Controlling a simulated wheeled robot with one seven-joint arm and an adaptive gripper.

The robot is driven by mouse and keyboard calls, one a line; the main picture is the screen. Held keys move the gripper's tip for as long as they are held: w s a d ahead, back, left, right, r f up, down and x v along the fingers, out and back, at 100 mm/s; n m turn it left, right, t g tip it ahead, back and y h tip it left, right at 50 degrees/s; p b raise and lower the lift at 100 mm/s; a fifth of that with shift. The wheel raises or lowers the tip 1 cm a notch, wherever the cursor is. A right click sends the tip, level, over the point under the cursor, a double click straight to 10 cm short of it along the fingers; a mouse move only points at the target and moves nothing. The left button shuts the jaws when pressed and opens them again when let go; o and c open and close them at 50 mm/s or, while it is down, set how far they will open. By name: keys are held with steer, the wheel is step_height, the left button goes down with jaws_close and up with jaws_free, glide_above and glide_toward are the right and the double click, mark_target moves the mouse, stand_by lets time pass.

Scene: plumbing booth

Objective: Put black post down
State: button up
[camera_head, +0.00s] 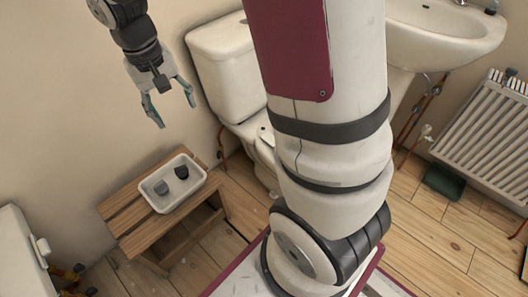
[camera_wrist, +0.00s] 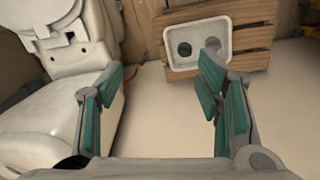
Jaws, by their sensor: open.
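A small black piece, seemingly the black post (camera_head: 181,172), is in the white tray (camera_head: 155,207), beside a small grey piece (camera_head: 161,187). In the wrist view the black post (camera_wrist: 184,48) shows as a dark round shape inside the tray (camera_wrist: 197,71), left of the grey piece (camera_wrist: 212,43). My gripper (camera_head: 175,113) is open and empty, its teal-padded fingers spread wide in the air above and behind the tray. In the wrist view my gripper (camera_wrist: 158,85) has nothing between its fingers; the right finger overlaps the tray's lower edge in the picture.
The tray rests on a slatted wooden bench (camera_head: 131,222) by the wall. A toilet (camera_head: 226,65) stands right of the bench, a sink (camera_head: 440,35) and radiator (camera_head: 490,120) farther right. A dark green box (camera_head: 444,183) lies on the floor. My column blocks the middle of the head view.

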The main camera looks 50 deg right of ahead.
steer(key=s+r+n, duration=0.1)
steer(key=s+r, duration=0.9)
steer(key=s, duration=0.6)
steer(key=s+a+r+n+y, duration=0.1)
steer(key=s+a, duration=0.1)
steer(key=s, duration=1.2)
steer(key=shift+s+a+n, duration=0.15)
steer(key=shift+a+n, duration=0.15)
steer(key=shift+n, duration=0.1)
step_height(320, 180, up, 28)
steer(key=t+p, duration=0.4)
steer(key=p, duration=2.2)
steer(key=shift+d, duration=0.3)
steer(key=shift+r, duration=0.1)
